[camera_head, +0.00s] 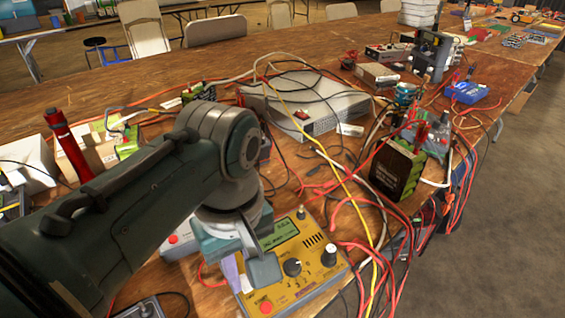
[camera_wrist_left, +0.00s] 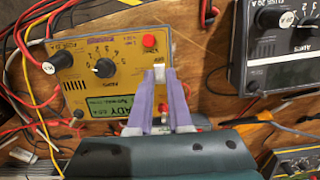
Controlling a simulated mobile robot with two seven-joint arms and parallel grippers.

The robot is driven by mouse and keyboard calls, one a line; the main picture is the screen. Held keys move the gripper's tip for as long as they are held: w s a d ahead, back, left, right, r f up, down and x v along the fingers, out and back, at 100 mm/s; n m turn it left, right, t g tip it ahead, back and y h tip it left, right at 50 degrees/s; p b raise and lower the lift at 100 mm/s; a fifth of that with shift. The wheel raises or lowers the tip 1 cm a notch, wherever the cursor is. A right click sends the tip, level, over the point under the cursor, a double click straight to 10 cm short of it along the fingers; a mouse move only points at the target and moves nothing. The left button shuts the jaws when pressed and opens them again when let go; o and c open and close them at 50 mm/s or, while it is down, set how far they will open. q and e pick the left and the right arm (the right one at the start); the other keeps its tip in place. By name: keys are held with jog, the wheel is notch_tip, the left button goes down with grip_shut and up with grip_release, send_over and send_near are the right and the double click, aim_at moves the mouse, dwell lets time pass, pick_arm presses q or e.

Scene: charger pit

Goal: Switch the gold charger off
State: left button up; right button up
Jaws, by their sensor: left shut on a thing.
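The gold charger (camera_head: 284,268) lies on the wooden table at bottom centre of the head view. It has a green display, black and white-topped knobs and a red button. It shows upside down in the left wrist view (camera_wrist_left: 88,75), its display lit and partly covered by my gripper. My left gripper (camera_head: 236,282) is over the charger's left side in the head view. In the left wrist view its purple fingers (camera_wrist_left: 160,78) are shut on a small part, seemingly the switch, near the red button (camera_wrist_left: 149,41). My right gripper is not in view.
A grey charger (camera_wrist_left: 270,45) stands beside the gold one. Red and yellow cables (camera_head: 352,195) run close along the gold charger's right side. A green-black battery pack (camera_head: 398,170) and a silver box (camera_head: 305,100) stand farther back. The table is cluttered.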

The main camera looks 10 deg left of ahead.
pick_arm(q)
grip_shut()
jog(key=shift+s+d+r+t+y+p, duration=0.15)
jog(key=shift+s+t+y+p, duration=0.3)
jog(key=shift+p, duration=0.8)
jog(key=shift+w+d+f+t+y, duration=0.1)
jog(key=shift+w+f+t+y, duration=0.1)
jog(key=shift+t+y, duration=0.4)
jog(key=o, duration=0.6)
grip_release()
jog(key=shift+o, duration=0.2)
